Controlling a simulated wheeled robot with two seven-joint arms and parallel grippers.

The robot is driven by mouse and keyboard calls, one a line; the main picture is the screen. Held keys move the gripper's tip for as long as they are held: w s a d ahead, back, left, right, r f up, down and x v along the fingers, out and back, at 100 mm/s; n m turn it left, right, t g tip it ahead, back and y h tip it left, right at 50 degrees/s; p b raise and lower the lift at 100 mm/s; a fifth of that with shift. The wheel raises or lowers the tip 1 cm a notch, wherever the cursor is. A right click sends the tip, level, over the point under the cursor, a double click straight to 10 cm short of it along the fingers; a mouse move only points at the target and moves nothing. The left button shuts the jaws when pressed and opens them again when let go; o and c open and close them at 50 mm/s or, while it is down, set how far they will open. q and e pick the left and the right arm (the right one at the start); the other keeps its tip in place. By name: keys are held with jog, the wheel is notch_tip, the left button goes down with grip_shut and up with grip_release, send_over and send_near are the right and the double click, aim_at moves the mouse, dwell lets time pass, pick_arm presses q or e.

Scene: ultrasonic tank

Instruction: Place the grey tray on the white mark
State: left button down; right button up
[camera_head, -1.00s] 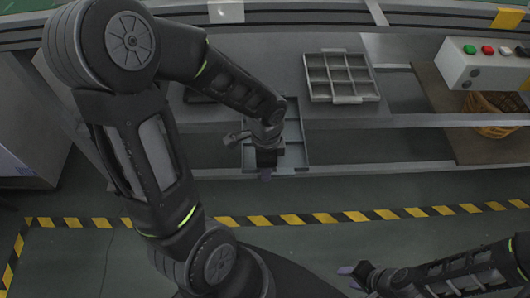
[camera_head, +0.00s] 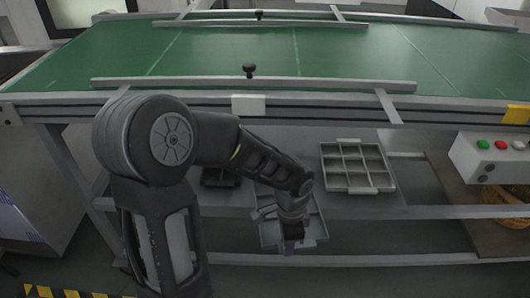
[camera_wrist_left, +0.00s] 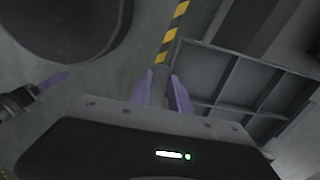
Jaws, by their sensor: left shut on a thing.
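My left gripper (camera_head: 291,246) is shut on the near edge of a grey tray (camera_head: 317,230) with compartments, low in front of the workbench. The arm and gripper hide part of this tray. In the left wrist view, the fingers (camera_wrist_left: 161,88) sit at the edge of the tray (camera_wrist_left: 222,109), which extends to the right. A white rectangle (camera_head: 248,104), which may be the white mark, shows on the front edge of the green-topped bench. My right gripper (camera_wrist_left: 52,82) shows only in the left wrist view, at the left, and its opening is unclear.
A second grey divided tray (camera_head: 357,188) lies on the lower shelf, with a dark tray (camera_head: 220,178) left of it. The green belt (camera_head: 300,55) above is largely clear, with metal rails (camera_head: 300,82) along it. A button box (camera_head: 487,158) stands at the right.

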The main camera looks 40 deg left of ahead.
pick_arm(q)
jog(key=w+d+r+n, duration=0.3)
jog(key=w+r+n, duration=0.1)
jog(key=w+r, duration=0.4)
jog(key=w+d+r+n, duration=0.4)
jog(key=w+r, duration=0.3)
jog(key=r, duration=0.1)
jog(key=shift+w+r+n, duration=0.15)
jog(key=shift+w+n, duration=0.15)
jog(key=shift+w, duration=0.1)
